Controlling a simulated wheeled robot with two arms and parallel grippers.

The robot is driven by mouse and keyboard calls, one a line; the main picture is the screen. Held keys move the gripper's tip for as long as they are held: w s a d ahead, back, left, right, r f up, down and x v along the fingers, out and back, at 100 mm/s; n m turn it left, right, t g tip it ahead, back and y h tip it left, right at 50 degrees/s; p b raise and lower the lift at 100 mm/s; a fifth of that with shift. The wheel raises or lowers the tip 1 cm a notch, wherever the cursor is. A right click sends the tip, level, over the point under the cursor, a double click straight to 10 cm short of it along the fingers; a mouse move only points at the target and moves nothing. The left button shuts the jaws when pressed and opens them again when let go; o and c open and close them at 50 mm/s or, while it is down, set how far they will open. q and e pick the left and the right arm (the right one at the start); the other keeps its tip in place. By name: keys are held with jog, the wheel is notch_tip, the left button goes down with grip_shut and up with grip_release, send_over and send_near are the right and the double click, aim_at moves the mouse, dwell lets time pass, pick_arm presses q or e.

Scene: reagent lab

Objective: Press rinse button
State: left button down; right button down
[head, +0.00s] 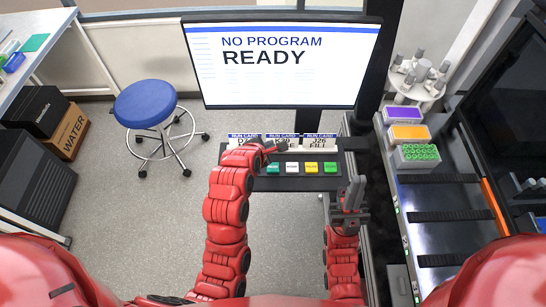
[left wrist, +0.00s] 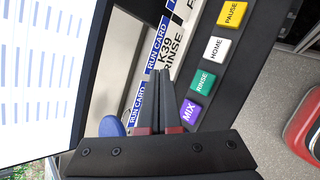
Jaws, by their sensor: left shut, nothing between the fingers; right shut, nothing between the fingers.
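The teal RINSE button (left wrist: 201,82) sits on the dark button panel (left wrist: 250,48) between the purple MIX button (left wrist: 188,110) and the white HOME button (left wrist: 216,49). In the head view the teal button (head: 273,168) shows just below my left gripper (head: 287,147). My left gripper is shut and empty, its fingertips (left wrist: 163,73) over the run cards beside the button row. I cannot tell whether they touch anything. My right gripper (head: 356,182) is shut and empty, pointing up at the right of the panel.
A monitor (head: 283,62) behind the panel reads "NO PROGRAM READY". Run cards (head: 320,142) stand along the panel's back edge, partly hidden by my left gripper. Yellow (head: 311,168) and green (head: 330,168) buttons are to the right. A bench with colored racks (head: 409,133) stands farther right.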

aim_at(271, 169)
pick_arm(q)
jog(key=shift+s+d, duration=0.2)
jog(key=shift+s, duration=0.25)
jog(key=shift+f+b, duration=1.95)
jog(key=shift+f, duration=2.5)
jog(key=shift+f, duration=0.35)
jog(key=shift+f+b, duration=0.45)
jog(key=shift+f, duration=0.05)
jog(key=shift+r, duration=0.15)
jog(key=shift+r+p, duration=0.5)
jog(key=shift+r, duration=0.25)
